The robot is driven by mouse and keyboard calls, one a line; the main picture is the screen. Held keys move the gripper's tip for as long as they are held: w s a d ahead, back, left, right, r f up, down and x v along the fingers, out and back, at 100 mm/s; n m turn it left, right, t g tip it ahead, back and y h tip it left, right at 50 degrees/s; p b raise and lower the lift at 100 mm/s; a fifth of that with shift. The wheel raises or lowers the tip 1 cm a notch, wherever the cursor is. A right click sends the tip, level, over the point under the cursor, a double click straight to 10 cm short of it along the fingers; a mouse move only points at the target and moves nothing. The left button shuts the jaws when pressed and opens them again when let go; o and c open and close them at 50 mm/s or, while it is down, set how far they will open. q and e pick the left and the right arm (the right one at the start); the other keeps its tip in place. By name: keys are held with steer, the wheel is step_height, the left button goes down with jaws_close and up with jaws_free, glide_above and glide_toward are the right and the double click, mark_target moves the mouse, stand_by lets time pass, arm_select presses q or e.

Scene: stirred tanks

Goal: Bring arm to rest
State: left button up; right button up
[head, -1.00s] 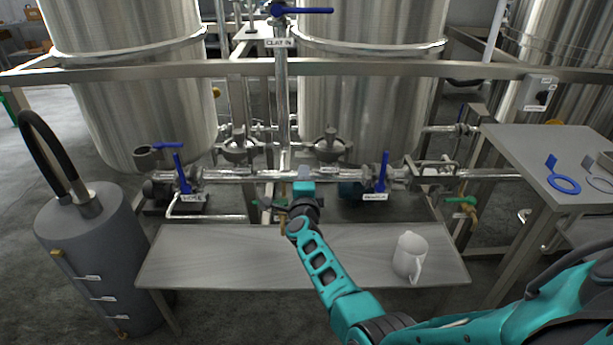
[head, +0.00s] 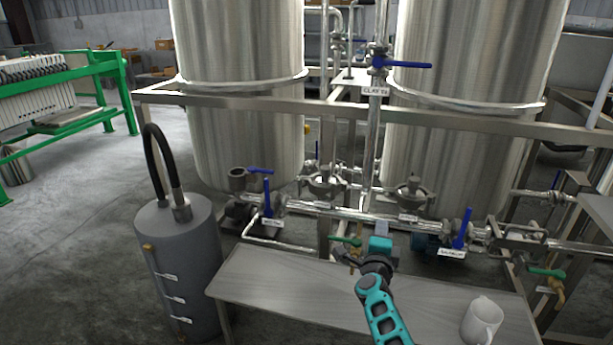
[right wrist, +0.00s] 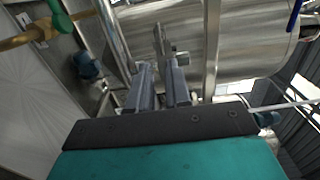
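My right arm reaches in from the bottom of the head view, over the steel table. My right gripper (head: 382,227) points away from me, just in front of the pipe run between the two tanks. In the right wrist view its two grey fingers (right wrist: 159,70) stand parallel with a narrow gap and nothing held between them. A metal fitting shows beyond the fingertips. My left arm and gripper are not in view.
A grey cylinder (head: 180,265) with a black hose stands left of the table. Blue-handled valves (head: 267,196) and steel tanks (head: 240,110) stand behind. Open floor lies at the left.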

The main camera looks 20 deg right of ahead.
arm_select(q)
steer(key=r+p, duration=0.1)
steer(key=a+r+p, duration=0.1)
steer(key=p, duration=0.1)
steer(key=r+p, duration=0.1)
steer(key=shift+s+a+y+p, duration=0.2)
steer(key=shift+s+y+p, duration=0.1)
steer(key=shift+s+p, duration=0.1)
arm_select(e)
steer(key=s+a+f+n+g+y, duration=0.1)
steer(key=s+a+f+n+y, duration=0.1)
steer(key=s+a+n, duration=0.3)
steer(key=s+a+f+n+g+y, duration=0.2)
steer(key=s+a+n+y, duration=0.3)
steer(key=s+n, duration=0.8)
steer(key=s+a+f+n+g+y, duration=0.1)
steer(key=s+a+f+n+y, duration=0.2)
steer(key=s+a+n, duration=0.4)
steer(key=s+n+y, duration=0.1)
steer(key=s, duration=0.6)
steer(key=shift+a+n+g, duration=0.2)
steer(key=shift+n+g, duration=0.1)
steer(key=shift+n, duration=0.1)
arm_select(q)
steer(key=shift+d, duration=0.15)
